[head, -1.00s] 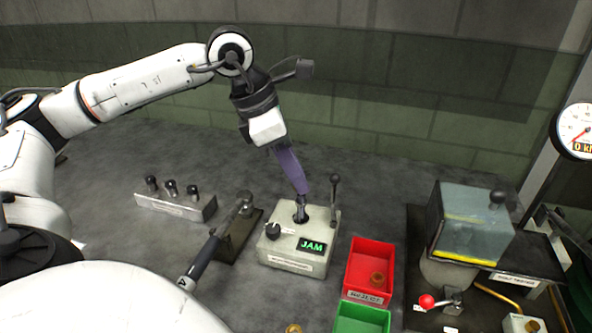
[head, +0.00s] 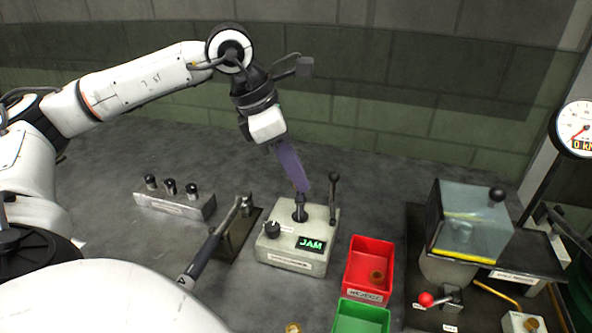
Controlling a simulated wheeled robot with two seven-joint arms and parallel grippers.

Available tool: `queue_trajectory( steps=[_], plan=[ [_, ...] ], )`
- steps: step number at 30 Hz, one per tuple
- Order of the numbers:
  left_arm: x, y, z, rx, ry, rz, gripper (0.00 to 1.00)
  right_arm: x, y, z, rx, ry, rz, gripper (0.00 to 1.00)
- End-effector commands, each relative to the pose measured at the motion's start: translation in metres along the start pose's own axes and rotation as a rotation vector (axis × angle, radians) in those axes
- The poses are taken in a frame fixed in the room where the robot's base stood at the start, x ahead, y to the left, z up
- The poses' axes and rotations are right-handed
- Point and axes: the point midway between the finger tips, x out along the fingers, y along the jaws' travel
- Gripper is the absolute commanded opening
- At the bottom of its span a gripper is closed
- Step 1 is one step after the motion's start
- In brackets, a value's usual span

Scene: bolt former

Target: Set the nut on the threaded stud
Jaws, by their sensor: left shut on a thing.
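My left gripper (head: 303,192) reaches down with its purple fingers to the top of a light grey box (head: 292,262) with a green JAM display (head: 311,244). It is shut on a small dark piece (head: 300,199), which looks like the nut, mostly hidden by the fingertips. The dark threaded stud (head: 300,213) stands in a round seat on top of the box, directly below the piece. They appear to touch, but I cannot tell how they are seated. My right gripper is not in view.
A small upright lever (head: 334,190) and a black knob (head: 272,230) are close to the stud. A long-handled lever (head: 210,250) stands left, a rack with black knobs (head: 175,205) behind it. A red bin (head: 370,257), a green bin (head: 362,318) and a clear-guarded machine (head: 470,225) are right.

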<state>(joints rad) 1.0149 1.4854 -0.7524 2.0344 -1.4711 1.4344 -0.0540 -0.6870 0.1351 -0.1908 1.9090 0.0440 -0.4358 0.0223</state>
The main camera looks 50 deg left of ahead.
Motion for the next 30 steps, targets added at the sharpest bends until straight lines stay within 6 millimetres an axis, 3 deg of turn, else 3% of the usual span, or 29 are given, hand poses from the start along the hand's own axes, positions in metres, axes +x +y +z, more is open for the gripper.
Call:
queue_trajectory(
  steps=[30],
  plan=[
    [0.01, 0.0, -0.004, 0.0, 0.0, 0.0, 0.0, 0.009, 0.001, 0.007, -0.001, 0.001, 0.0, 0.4]
  ],
)
